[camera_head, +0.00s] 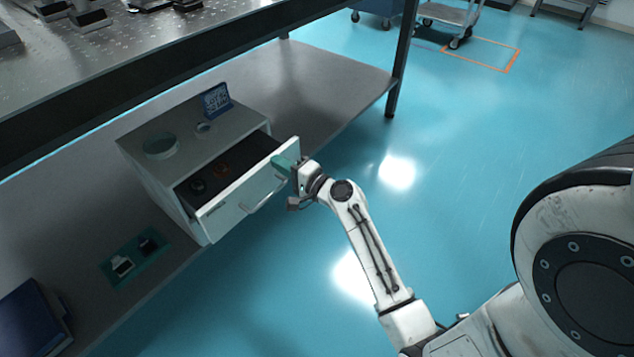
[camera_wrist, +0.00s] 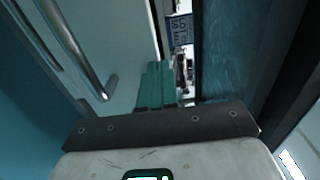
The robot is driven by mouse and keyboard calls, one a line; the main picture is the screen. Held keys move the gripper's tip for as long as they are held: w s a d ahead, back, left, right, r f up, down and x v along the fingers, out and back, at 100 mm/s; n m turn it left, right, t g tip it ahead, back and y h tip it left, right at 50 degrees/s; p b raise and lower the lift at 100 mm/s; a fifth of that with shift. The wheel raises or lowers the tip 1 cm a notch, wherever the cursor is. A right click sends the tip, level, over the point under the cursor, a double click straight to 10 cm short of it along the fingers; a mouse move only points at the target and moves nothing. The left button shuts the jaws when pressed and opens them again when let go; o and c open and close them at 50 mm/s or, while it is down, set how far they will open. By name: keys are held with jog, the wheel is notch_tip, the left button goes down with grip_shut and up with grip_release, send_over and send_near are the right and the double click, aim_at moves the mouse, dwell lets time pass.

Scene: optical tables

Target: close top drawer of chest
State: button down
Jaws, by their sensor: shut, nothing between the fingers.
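The grey-white chest (camera_head: 160,186) stands on the lower shelf of the optical table, at the left in the head view. Its top drawer (camera_head: 222,214) is pulled out, with a few small items in its dark inside. The drawer front carries a metal bar handle (camera_head: 264,194), which also shows in the wrist view (camera_wrist: 75,50). My gripper (camera_head: 284,166) has green fingers and is shut and empty. It is at the right part of the drawer front, beside the handle. In the wrist view the fingers (camera_wrist: 157,86) overlap the front; I cannot tell whether they touch it.
On the chest top are a round dish (camera_head: 160,146) and a small blue sign (camera_head: 216,100). A green mat (camera_head: 134,258) with small items and a dark blue binder (camera_head: 30,318) lie on the shelf (camera_head: 340,82). A table leg (camera_head: 400,60) stands beyond.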

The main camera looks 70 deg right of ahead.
jog(key=x, duration=1)
jog(key=shift+w+b, duration=0.25)
jog(key=shift+b, duration=0.2)
jog(key=shift+a, duration=0.1)
jog(key=p+v, duration=0.1)
jog(key=v, duration=1)
jog(key=shift+s+p, duration=0.15)
jog(key=shift+p, duration=0.25)
